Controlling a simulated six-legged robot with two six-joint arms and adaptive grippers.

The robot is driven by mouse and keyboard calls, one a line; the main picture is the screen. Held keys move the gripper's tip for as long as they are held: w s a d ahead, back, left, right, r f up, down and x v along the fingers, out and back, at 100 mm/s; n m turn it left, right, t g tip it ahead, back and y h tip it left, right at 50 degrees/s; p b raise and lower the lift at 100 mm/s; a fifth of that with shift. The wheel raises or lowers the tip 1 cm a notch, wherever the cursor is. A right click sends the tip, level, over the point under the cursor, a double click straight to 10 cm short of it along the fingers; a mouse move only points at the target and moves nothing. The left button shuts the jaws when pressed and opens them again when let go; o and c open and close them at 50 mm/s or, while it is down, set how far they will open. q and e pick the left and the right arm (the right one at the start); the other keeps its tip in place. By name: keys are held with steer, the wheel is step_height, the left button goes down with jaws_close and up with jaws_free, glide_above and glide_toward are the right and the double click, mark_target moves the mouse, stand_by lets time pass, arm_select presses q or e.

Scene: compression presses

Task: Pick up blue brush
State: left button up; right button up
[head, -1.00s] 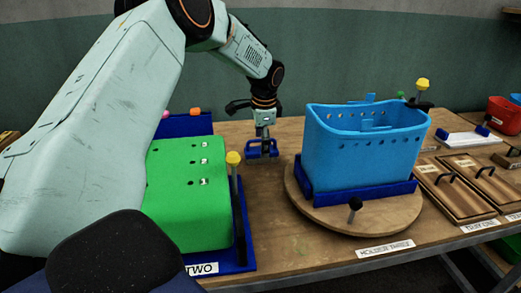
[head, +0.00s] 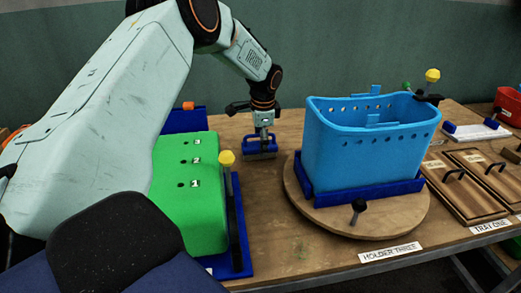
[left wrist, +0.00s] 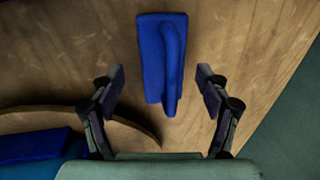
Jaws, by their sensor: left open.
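The blue brush (head: 259,155) lies on the wooden table between the green press and the round board. In the left wrist view the brush (left wrist: 152,55) shows as a flat blue block with a raised handle along its right side. My left gripper (head: 263,141) points down at the brush from above. The left wrist view shows its two fingers (left wrist: 161,77) spread apart, one to each side of the brush's near end, with gaps on both sides. Whether the fingertips are down at handle height is unclear. My right gripper is not in view.
A green press cover (head: 190,190) with a yellow-knobbed lever (head: 227,158) stands left of the brush. A light-blue bin (head: 365,150) sits in a dark-blue holder on a round wooden board (head: 400,222) to the right. Wooden trays (head: 470,185) lie farther right. Table in front of the brush is clear.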

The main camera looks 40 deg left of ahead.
mark_target(258, 145)
arm_select(q)
steer(key=f, duration=0.1)
steer(key=a+f, duration=0.1)
steer(key=f, duration=0.1)
steer(key=shift+w+d, duration=0.15)
steer(key=shift+w, duration=0.05)
steer(key=shift+s+a, duration=0.15)
steer(key=shift+a, duration=0.05)
steer(key=c, duration=0.5)
steer(key=shift+d, duration=0.15)
steer(key=c, duration=0.6)
steer(key=shift+c, duration=1.3)
